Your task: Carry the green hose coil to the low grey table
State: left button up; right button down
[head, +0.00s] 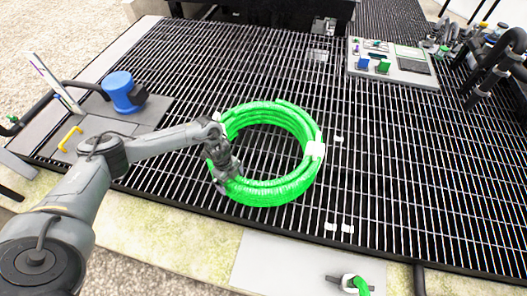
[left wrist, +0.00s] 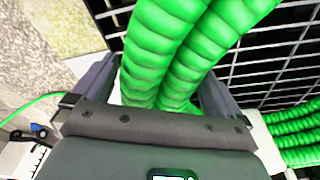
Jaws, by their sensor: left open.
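The green hose coil (head: 268,192) lies flat on the dark grating in the middle of the head view, with white ties around it. My left gripper (head: 222,184) is at the coil's left side. In the left wrist view, the coil's ribbed strands (left wrist: 168,50) run between the open fingers of the left gripper (left wrist: 155,85), one finger on each side. Whether the fingers touch the hose I cannot tell. My right gripper is not in view. I cannot make out for sure which surface is the low grey table.
A blue cylinder (head: 121,90) stands on a grey plate at the left. A grey panel (head: 408,75) with blue and green parts is at the back right. Dark pipes (head: 492,72) stand at the far right. The grating (head: 410,165) right of the coil is mostly clear.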

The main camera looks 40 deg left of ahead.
pick_arm(q)
jog(key=shift+f, duration=0.5)
grip_shut()
jog(key=shift+w+d+r, duration=0.1)
jog(key=shift+r, duration=0.1)
